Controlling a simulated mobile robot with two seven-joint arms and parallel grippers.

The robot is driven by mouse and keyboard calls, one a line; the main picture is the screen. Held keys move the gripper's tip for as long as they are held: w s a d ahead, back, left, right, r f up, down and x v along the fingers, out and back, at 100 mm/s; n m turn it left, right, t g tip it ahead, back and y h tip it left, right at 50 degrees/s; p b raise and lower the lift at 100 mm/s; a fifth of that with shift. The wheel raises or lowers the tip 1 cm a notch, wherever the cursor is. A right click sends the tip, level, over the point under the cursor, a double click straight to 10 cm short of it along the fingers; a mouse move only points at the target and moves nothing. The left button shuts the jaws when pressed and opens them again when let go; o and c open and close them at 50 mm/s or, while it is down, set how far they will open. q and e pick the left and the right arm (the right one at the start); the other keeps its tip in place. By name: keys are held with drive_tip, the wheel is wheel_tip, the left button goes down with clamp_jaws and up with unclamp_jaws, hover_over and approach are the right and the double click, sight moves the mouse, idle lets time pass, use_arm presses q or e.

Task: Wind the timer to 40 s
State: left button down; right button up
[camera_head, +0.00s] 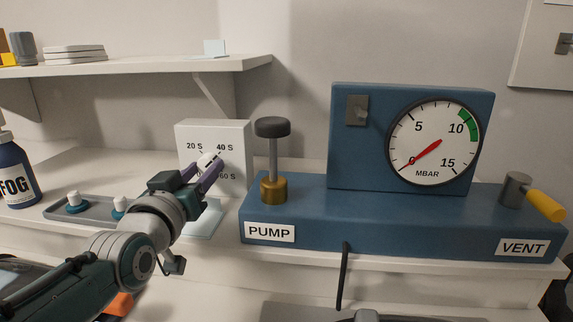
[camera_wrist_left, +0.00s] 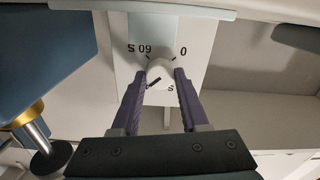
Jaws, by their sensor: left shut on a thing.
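The timer (camera_head: 237,138) is a white box on the bench, marked 20 S, 40 S and 60 S. Its front also shows upside down in the left wrist view (camera_wrist_left: 190,34), with 60 S and 0 legible. A round white knob (camera_head: 206,158) is on its face. My left gripper (camera_head: 203,170) is shut on the knob, with one dark finger on each side in the left wrist view (camera_wrist_left: 159,75). A dark line on the knob (camera_wrist_left: 160,68) slants down left there, roughly toward the 40 S side. The fingers partly cover the dial. My right gripper is not in view.
Right of the timer stands a blue pump unit (camera_head: 400,231) with a plunger (camera_head: 272,150), a gauge (camera_head: 434,142) reading near 0 and a yellow vent lever (camera_head: 545,205). Left are a grey tray (camera_head: 50,212) with white-topped items and a FOG bottle (camera_head: 14,175). A shelf (camera_head: 140,66) hangs above.

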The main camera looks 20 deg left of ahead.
use_arm(q)
drive_tip(key=shift+m, duration=0.4)
drive_tip(key=shift+c, duration=2.1)
unclamp_jaws()
drive_tip(key=shift+s, duration=0.1)
drive_tip(key=shift+s+d, duration=0.1)
drive_tip(key=shift+s, duration=0.15)
drive_tip(key=p+v, duration=0.1)
drive_tip(key=v, duration=0.8)
drive_tip(key=shift+p, duration=0.35)
drive_tip(key=shift+s+d, duration=0.1)
